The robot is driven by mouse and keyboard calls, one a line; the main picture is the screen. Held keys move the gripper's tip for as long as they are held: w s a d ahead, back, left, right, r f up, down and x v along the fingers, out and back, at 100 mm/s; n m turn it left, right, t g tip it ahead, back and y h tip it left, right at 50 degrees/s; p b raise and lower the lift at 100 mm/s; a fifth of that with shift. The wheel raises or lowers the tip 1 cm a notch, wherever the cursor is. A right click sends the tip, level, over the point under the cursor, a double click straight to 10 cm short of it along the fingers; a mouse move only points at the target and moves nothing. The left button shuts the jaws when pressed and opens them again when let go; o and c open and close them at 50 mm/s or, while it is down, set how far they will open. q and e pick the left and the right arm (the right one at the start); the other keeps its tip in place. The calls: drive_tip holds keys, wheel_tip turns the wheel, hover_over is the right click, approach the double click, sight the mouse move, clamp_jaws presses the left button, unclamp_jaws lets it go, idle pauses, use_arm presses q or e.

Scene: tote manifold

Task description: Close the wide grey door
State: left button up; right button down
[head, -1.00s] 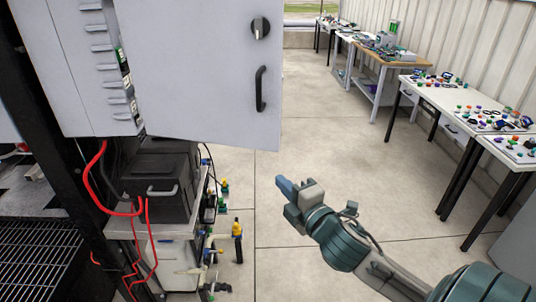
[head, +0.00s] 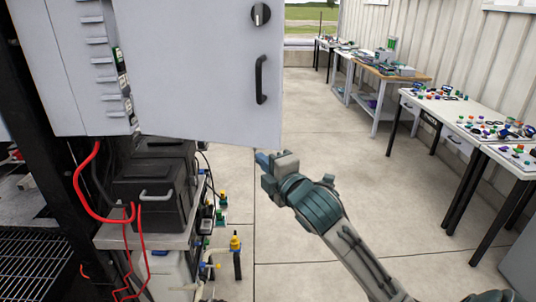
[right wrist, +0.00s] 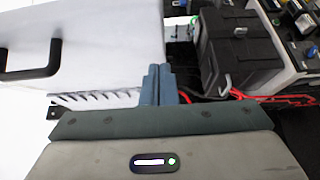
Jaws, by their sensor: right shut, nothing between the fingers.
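The wide grey door (head: 205,75) stands open in the upper left of the head view, with a black handle (head: 261,80) and a round knob (head: 260,14) near its free edge. My right gripper (head: 263,160) is shut and empty, just below the door's lower right corner in that view. In the right wrist view the door (right wrist: 100,40) fills the upper left, with its handle (right wrist: 30,62) at the far left. The shut fingers (right wrist: 158,85) appear close to the door's edge; I cannot tell if they touch it. My left gripper is not in view.
A black box (head: 150,185) with red cables sits on a shelf below the door. Fittings (head: 236,245) stand on the floor beside it. Tables (head: 465,115) with small parts line the right wall. The floor between is clear.

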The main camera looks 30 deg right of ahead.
sight(260, 146)
drive_tip(key=shift+w+d+r+p, duration=0.1)
drive_tip(key=shift+w+d+p, duration=0.55)
drive_tip(key=shift+w+d, duration=0.7)
drive_tip(key=shift+d, duration=0.2)
drive_tip(key=shift+w+a, duration=0.1)
